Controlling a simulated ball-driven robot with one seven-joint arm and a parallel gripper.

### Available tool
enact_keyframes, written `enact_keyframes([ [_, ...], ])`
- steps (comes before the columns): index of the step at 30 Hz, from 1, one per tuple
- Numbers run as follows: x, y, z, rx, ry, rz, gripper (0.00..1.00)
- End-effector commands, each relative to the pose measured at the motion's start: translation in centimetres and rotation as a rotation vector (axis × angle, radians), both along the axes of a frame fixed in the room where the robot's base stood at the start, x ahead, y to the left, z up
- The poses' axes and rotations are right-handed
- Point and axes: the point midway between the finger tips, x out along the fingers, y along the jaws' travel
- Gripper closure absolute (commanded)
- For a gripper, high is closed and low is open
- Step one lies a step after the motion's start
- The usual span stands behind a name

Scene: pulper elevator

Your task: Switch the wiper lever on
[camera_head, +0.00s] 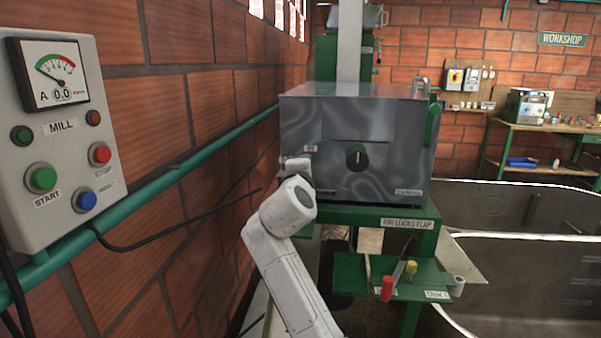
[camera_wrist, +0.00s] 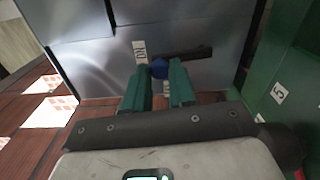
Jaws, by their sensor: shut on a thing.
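The wiper lever (camera_wrist: 185,53) shows in the wrist view as a dark bar with a blue round end, on a grey metal panel. An ON label (camera_wrist: 140,52) is beside it, and a second label is partly hidden between the fingers. My gripper (camera_wrist: 160,77) has its two green fingers on either side of the blue end and is shut on it. In the head view my gripper (camera_head: 297,168) is at the left of the grey metal box (camera_head: 392,120), and my arm hides the lever.
A control panel (camera_head: 65,135) with START and STOP buttons is on the brick wall at left. A black knob (camera_head: 357,158) is on the box front. Below stand a red handle (camera_head: 387,289) and a yellow knob (camera_head: 411,267). A large grey tank (camera_head: 530,270) is at right.

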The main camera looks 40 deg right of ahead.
Motion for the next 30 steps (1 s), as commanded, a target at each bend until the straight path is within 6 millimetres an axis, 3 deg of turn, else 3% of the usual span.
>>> enact_keyframes([
  [23, -0.59, -0.56, -0.17, 0.070, -0.082, -0.005, 1.00],
  [24, -0.59, -0.56, -0.18, 0.070, -0.082, -0.005, 0.73],
  [30, -0.54, -0.48, -0.10, 0.068, -0.083, -0.003, 0.54],
])
